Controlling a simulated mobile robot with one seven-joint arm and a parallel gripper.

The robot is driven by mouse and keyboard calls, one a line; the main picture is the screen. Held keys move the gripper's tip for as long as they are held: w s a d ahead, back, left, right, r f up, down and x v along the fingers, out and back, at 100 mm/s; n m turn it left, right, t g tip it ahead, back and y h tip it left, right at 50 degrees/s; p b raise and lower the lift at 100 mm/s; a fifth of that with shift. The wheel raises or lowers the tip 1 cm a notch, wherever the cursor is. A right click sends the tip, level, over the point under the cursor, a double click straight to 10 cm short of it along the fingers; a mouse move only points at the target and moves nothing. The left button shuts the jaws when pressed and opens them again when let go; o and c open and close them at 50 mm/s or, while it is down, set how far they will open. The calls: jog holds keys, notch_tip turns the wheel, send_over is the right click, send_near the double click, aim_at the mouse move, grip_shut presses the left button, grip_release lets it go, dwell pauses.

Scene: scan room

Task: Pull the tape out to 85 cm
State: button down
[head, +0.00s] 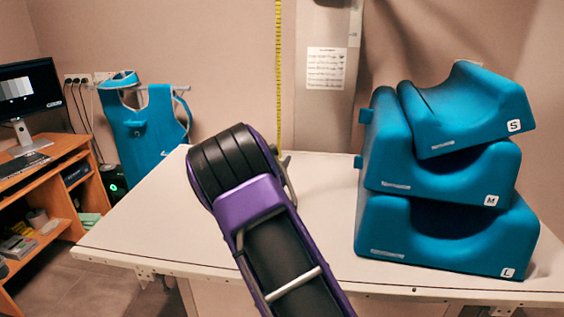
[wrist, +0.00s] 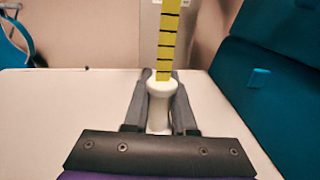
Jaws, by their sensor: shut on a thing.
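The yellow tape (head: 279,75) hangs straight down in the head view, from the top edge to behind my arm. In the wrist view the tape (wrist: 168,40) shows black cross marks and runs up from a white knob-like end piece (wrist: 161,103). My gripper (wrist: 162,92) has one finger on each side of this end piece and is shut on it. In the head view most of my gripper (head: 286,162) is hidden behind my purple and black arm. The tape's upper end is out of view, and no numbers on it are readable.
A white table (head: 150,220) lies under my arm. Blue cushions marked S (head: 470,110), M (head: 440,170) and L (head: 440,235) are stacked at its right. A blue apron (head: 147,125) hangs at the back left, near a wooden desk (head: 65,160) with a monitor. The table's left part is clear.

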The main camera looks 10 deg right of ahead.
notch_tip(320, 180, down, 5)
jog(key=b, duration=0.3)
jog(key=c, duration=0.7)
grip_release()
jog(key=shift+r, duration=0.1)
jog(key=v, duration=1.7)
jog(key=shift+s+a, duration=0.1)
jog(key=shift+s, duration=0.15)
